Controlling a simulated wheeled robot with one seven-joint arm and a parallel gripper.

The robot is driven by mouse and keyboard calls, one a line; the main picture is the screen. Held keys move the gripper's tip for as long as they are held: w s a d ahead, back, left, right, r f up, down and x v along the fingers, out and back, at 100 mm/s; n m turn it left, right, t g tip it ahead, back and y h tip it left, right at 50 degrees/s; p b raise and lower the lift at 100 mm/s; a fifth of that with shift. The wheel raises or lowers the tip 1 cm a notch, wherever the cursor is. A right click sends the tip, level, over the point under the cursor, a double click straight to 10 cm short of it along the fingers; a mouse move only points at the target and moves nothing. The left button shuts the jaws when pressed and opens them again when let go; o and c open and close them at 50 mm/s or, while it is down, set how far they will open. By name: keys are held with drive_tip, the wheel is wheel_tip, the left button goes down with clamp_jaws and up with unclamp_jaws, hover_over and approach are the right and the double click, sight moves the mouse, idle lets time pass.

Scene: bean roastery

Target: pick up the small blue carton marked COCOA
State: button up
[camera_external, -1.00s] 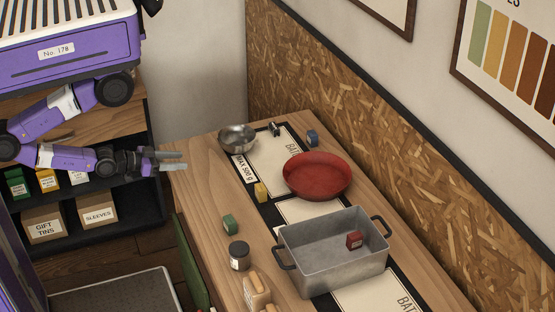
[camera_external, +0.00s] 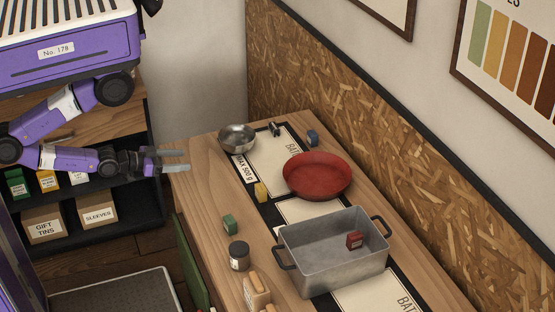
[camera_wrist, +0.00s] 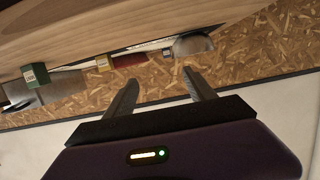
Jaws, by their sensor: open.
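A small blue carton (camera_external: 312,138) stands on the far part of the wooden table, behind the red pan and close to the chipboard wall panel. Its lettering is too small to read. My gripper (camera_external: 188,161) is open and empty in the air by the table's left edge, left of the metal bowl and well away from the blue carton. In the wrist view my gripper's two fingers (camera_wrist: 157,80) are spread with nothing between them.
A metal bowl (camera_external: 237,139) and a red pan (camera_external: 317,177) stand near the blue carton. A grey pot (camera_external: 334,266) holds a dark red carton (camera_external: 354,240). Yellow (camera_external: 261,192) and green (camera_external: 230,225) cartons and a dark jar (camera_external: 239,256) stand nearer. Bare wood shows along the left edge.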

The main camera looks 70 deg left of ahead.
drive_tip(key=w+a+r+t+y+p, duration=0.1)
drive_tip(key=w+a+r+p, duration=0.15)
drive_tip(key=w, duration=0.85)
drive_tip(key=w+a+r+n+t+y+p, duration=0.1)
drive_tip(key=w+a+r, duration=0.15)
drive_tip(key=w, duration=0.75)
drive_tip(key=w+a+r+t+y+p, duration=0.1)
drive_tip(key=w+a+r+t, duration=0.15)
drive_tip(key=w, duration=0.85)
drive_tip(key=m+g+h, duration=0.1)
drive_tip(key=g+h, duration=0.2)
drive_tip(key=g, duration=0.3)
hover_over(309, 137)
drive_tip(key=s, duration=0.1)
wheel_tip(309, 137, down, 6)
drive_tip(key=shift+s+f, duration=0.2)
drive_tip(key=shift+f, duration=1.75)
wheel_tip(309, 137, down, 2)
drive_tip(key=shift+f, duration=0.2)
drive_tip(key=shift+x, duration=1.05)
drive_tip(key=shift+w+f, duration=0.45)
drive_tip(key=shift+c, duration=0.2)
